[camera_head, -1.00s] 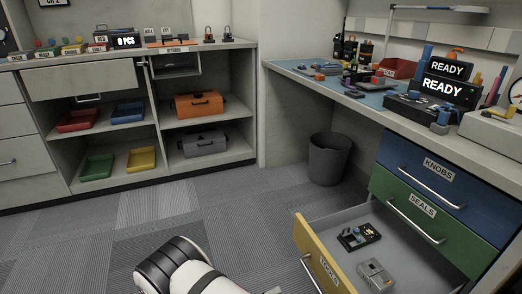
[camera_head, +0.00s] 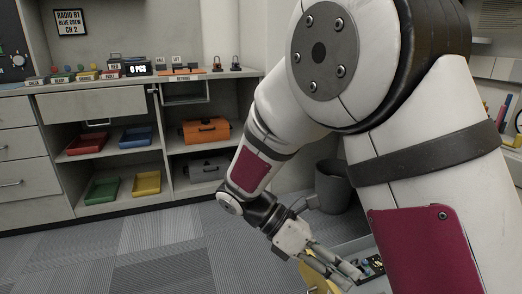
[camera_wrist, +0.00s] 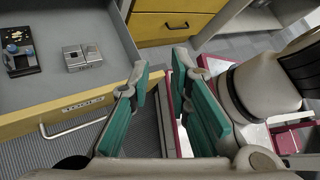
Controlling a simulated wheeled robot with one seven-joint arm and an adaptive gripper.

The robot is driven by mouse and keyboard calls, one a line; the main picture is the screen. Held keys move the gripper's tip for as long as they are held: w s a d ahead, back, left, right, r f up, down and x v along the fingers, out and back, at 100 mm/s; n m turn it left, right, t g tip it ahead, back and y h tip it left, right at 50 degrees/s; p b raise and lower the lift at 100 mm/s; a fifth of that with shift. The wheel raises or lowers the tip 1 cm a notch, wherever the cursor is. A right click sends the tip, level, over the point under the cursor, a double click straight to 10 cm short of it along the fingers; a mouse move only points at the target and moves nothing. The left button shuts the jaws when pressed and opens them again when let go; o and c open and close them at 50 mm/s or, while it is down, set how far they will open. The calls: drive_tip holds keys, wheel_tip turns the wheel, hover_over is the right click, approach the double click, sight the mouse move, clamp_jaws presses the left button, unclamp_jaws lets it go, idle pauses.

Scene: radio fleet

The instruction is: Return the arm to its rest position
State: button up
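My arm fills the right half of the head view, bent over the workbench side. My gripper (camera_head: 342,274) points down and to the right, low in the head view, by the open yellow-fronted drawer (camera_head: 312,278). In the wrist view my gripper (camera_wrist: 168,88) shows two green finger pads spread apart with nothing between them. The labelled drawer (camera_wrist: 62,108) stands open at the left of that view, beside the fingers. Inside it lie a dark board with knobs (camera_wrist: 19,60) and a small grey device (camera_wrist: 82,57), both clear of the fingers.
A grey waste bin (camera_head: 331,187) stands behind my forearm. Shelves at the left hold red (camera_head: 87,144), blue (camera_head: 135,138), green (camera_head: 102,190) and yellow (camera_head: 147,183) trays and an orange case (camera_head: 206,131). Carpet at the left front is clear. My arm hides most of the workbench.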

drive_tip(key=s+d+r+m+t+y, duration=0.1)
drive_tip(key=s+d+r+m+y, duration=0.3)
drive_tip(key=s+m, duration=0.35)
drive_tip(key=s+d+r+m+t+y, duration=0.1)
drive_tip(key=s+d+r+m+y, duration=0.1)
drive_tip(key=s+r+m+y, duration=0.5)
drive_tip(key=s+a+f+m+t, duration=0.25)
drive_tip(key=s+m, duration=0.25)
drive_tip(key=s, duration=0.3)
wheel_tip(320, 180, up, 36)
drive_tip(key=d+t+p, duration=0.1)
drive_tip(key=t+p, duration=0.3)
drive_tip(key=p, duration=2.9)
drive_tip(key=shift+w+f+t+p, duration=0.15)
drive_tip(key=shift+w+t+p, duration=0.1)
drive_tip(key=shift+t+p, duration=0.15)
